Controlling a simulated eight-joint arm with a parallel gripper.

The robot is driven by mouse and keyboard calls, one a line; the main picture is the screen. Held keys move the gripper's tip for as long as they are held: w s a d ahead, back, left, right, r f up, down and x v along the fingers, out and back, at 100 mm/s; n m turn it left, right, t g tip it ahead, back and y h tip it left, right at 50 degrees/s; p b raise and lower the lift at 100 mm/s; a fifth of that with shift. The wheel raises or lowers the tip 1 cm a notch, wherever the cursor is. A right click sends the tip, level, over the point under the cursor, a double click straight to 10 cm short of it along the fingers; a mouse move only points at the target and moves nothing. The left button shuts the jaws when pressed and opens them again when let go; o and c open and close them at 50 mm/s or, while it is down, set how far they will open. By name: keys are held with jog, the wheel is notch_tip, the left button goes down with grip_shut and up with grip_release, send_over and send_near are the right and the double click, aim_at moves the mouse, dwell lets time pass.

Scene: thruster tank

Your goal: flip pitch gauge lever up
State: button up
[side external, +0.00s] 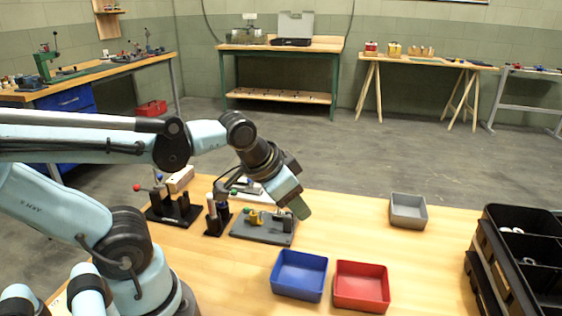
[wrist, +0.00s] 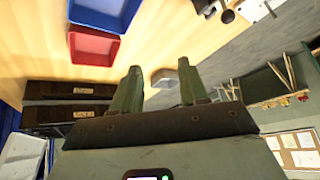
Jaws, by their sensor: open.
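Several small bench fixtures stand on the wooden table. A black-based fixture (side external: 174,211) at the left has a lever with a red knob (side external: 137,188). A small black stand (side external: 217,221) is in the middle. A grey plate (side external: 260,233) with a yellow part (side external: 256,217) lies to its right. I cannot tell which of these is the pitch gauge, or how its lever stands. My gripper (side external: 300,207) points downward near the right end of the grey plate and partly hides that area. In the wrist view my gripper (wrist: 159,72) has its two fingers apart with nothing between them.
A blue tray (side external: 299,272), a red tray (side external: 361,286) and a grey tray (side external: 408,210) sit on the table. A black compartment crate (side external: 490,262) stands at the right edge. Bare table lies between the grey tray and the red tray.

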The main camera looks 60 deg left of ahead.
jog(key=w+a+r+m+g+y, duration=0.3)
jog(key=w+a+m+g+y, duration=0.15)
jog(key=m+g, duration=0.4)
jog(key=shift+m+t, duration=0.65)
jog(key=shift+m, duration=0.1)
jog(key=x, duration=1.2)
jog(key=shift+s+a+f, duration=0.15)
jog(key=shift+s+a, duration=0.15)
jog(key=shift+a, duration=0.15)
jog(key=shift+c, duration=0.4)
grip_shut()
